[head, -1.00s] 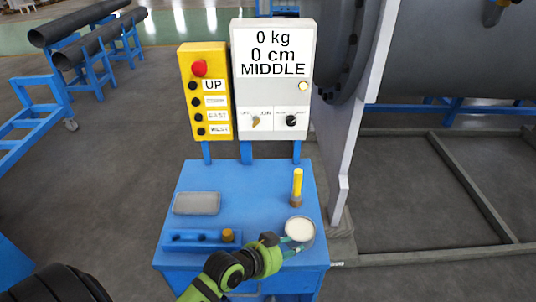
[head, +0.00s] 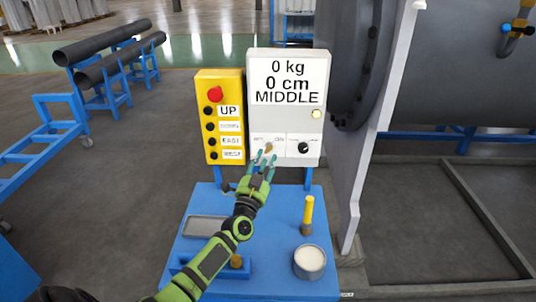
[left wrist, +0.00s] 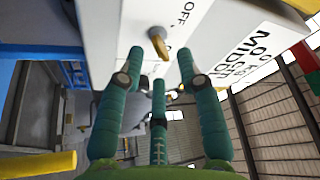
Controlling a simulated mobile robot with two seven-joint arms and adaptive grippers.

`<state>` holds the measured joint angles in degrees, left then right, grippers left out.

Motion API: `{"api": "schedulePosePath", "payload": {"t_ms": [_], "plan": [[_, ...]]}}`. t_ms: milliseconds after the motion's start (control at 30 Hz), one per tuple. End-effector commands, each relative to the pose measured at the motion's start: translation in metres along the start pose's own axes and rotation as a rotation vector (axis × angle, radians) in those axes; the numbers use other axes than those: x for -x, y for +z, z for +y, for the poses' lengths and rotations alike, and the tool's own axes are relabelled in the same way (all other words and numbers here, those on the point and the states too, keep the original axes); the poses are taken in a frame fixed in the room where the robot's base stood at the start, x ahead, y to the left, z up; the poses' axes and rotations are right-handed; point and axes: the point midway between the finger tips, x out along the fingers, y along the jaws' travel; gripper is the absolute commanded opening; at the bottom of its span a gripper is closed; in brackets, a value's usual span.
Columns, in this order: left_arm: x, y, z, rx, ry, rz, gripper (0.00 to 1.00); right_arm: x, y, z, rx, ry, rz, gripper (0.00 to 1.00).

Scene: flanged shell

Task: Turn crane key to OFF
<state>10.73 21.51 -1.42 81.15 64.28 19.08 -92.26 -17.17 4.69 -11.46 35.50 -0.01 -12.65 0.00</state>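The crane key (head: 268,147) is a small orange-yellow key on the lower left of the white control box (head: 287,75). It sits between an OFF and an ON label, and I cannot tell which it points to. In the left wrist view the key (left wrist: 158,43) stands out from the white panel beside the word OFF. My left gripper (head: 262,162) is in front of the panel, just below the key. Its three teal fingers (left wrist: 160,66) are spread apart and empty, with the key just beyond the tips. My right gripper is in neither view.
A black knob (head: 303,148) is right of the key. A yellow button box (head: 222,88) with a red button adjoins on the left. The blue table (head: 275,265) below bears a yellow-handled tool (head: 308,212), a round white-filled container (head: 310,260) and a grey tray (head: 203,228).

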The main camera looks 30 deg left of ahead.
Motion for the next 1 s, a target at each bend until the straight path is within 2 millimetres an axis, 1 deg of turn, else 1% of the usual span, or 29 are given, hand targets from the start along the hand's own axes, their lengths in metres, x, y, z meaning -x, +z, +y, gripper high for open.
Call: {"api": "schedulePosePath", "payload": {"t_ms": [33,100,233,367,567,667,1000], "plan": [[-0.009,0.000,-0.001,-0.003,-0.002,0.001,0.36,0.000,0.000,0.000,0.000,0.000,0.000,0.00],[-0.017,0.000,0.000,-0.002,0.001,0.001,0.36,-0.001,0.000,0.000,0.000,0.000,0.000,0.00],[-0.028,0.000,0.000,0.000,0.002,0.001,0.36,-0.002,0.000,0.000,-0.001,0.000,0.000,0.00],[-0.032,0.001,0.000,0.000,0.002,0.000,0.36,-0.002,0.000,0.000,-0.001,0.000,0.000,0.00],[-0.032,0.000,0.001,0.000,0.002,0.000,0.36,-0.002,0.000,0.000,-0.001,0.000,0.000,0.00],[-0.032,0.000,0.001,0.000,0.002,0.000,0.00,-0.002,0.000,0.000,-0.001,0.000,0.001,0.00],[-0.032,0.000,0.001,0.009,-0.001,0.000,0.00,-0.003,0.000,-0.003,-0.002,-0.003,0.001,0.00]]}}
